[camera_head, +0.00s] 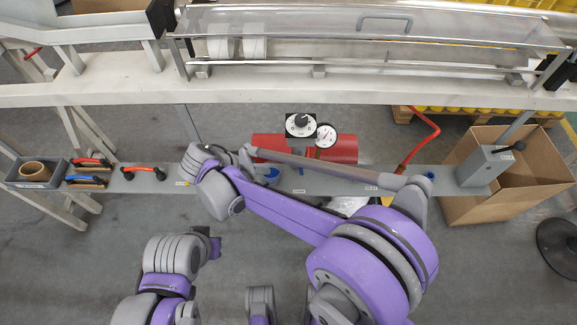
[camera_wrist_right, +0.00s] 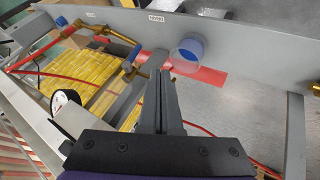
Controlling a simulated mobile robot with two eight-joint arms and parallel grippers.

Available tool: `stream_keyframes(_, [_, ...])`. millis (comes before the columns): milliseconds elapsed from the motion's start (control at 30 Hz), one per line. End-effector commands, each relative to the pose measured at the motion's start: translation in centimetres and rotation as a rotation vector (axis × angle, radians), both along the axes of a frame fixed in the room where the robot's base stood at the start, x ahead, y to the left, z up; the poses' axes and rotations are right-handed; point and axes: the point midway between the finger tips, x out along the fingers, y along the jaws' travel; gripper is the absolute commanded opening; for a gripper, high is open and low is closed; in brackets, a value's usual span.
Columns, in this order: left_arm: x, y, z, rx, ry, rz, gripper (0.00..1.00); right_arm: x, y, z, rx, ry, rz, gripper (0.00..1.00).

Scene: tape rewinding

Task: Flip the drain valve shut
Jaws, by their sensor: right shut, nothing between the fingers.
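My right gripper (camera_head: 247,151) is at the left end of the red tank (camera_head: 345,149) in the head view, partly hidden by my own wrist. In the right wrist view its shut fingers (camera_wrist_right: 162,62) point up the picture with nothing between them. A brass fitting with a blue part (camera_wrist_right: 130,72), possibly the drain valve, shows just left of the fingertips. I cannot tell whether they touch. A clear bowl with a blue rim (camera_wrist_right: 189,50) is just right of the fingertips.
A dial unit (camera_head: 300,125) and a round gauge (camera_head: 327,135) stand by the tank. A red hose (camera_head: 424,136) runs at the right. The grey shelf (camera_head: 125,184) holds pliers (camera_head: 144,172) and a bin (camera_head: 37,183). A lever box (camera_head: 487,166) stands beside an open carton (camera_head: 540,183).

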Motion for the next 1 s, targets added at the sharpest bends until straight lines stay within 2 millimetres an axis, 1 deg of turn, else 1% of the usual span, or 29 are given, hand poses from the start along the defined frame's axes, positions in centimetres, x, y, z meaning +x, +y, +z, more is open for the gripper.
stream_keyframes(33, [0.0,0.0,0.2,0.0,-0.001,0.0,0.5,0.0,0.6,0.1,-0.004,-0.009,-0.001,0.0])
stream_keyframes(133, [0.0,0.0,0.3,0.0,-0.001,0.0,0.5,0.0,1.0,0.1,-0.009,-0.018,-0.006,0.0])
stream_keyframes(467, [0.0,0.0,0.2,0.0,-0.001,0.0,0.5,0.1,1.0,0.0,-0.009,-0.018,-0.007,0.0])
stream_keyframes(567, [0.0,0.0,0.1,0.0,0.0,0.0,0.5,0.3,0.7,-0.5,-0.009,-0.018,-0.007,0.0])
stream_keyframes(667, [0.0,0.0,-0.3,0.0,0.001,0.0,0.5,0.8,0.0,-1.5,-0.008,-0.018,-0.008,0.0])
stream_keyframes(767, [0.0,0.0,-0.8,0.0,0.003,0.0,0.5,1.5,-0.9,-3.0,-0.009,-0.017,-0.009,0.0])
stream_keyframes(1000, [0.1,0.0,-2.2,0.0,0.008,0.0,0.5,3.6,-3.5,-7.1,-0.009,-0.017,-0.009,0.0])
